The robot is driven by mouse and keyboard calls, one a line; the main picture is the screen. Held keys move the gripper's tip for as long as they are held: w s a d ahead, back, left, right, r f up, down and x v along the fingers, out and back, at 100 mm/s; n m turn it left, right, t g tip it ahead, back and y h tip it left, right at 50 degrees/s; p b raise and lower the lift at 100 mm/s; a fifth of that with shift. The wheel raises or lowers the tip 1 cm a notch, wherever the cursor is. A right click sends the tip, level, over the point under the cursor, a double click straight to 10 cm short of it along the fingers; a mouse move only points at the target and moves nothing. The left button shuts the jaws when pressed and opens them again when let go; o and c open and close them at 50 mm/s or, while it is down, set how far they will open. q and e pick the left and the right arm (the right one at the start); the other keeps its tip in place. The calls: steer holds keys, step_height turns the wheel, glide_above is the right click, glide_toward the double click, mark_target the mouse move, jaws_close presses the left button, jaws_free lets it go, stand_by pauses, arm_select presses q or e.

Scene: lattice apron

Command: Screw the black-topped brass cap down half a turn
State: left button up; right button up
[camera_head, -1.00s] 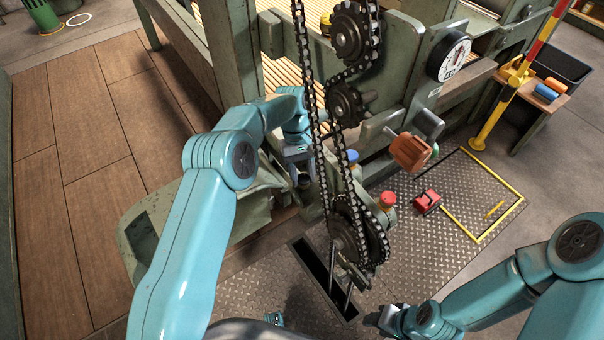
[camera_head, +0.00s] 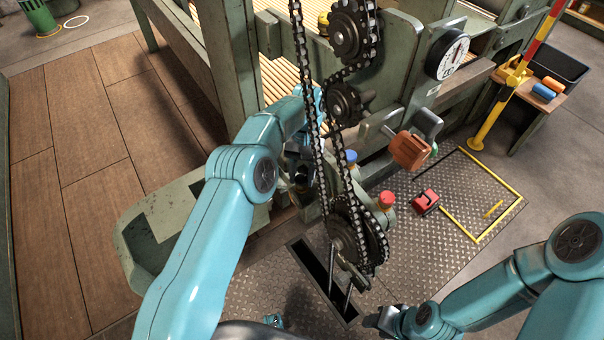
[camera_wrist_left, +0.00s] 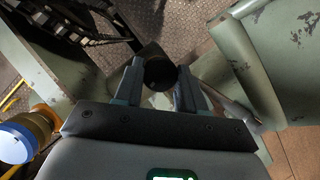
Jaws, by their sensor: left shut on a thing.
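The black-topped cap (camera_wrist_left: 158,70) sits between the two fingers of my left gripper (camera_wrist_left: 155,82) in the left wrist view. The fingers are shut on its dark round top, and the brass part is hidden. In the head view my left gripper (camera_head: 301,172) is at the machine, left of the chain, and is partly hidden by my own arm. My right gripper (camera_head: 380,320) is low at the right of the floor slot, away from the caps. Its fingers are too small and dark to read.
A blue-topped brass cap (camera_wrist_left: 20,137) is close to my left gripper; it also shows in the head view (camera_head: 350,158). A red-topped cap (camera_head: 387,199) is further right. The chain (camera_head: 318,130) and sprockets hang just right of my left gripper. Tread-plate floor (camera_head: 440,215) is mostly open.

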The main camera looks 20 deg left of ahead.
arm_select(q)
steer(key=shift+w, duration=0.1)
steer(key=o, duration=1.1)
steer(key=shift+c, duration=0.2)
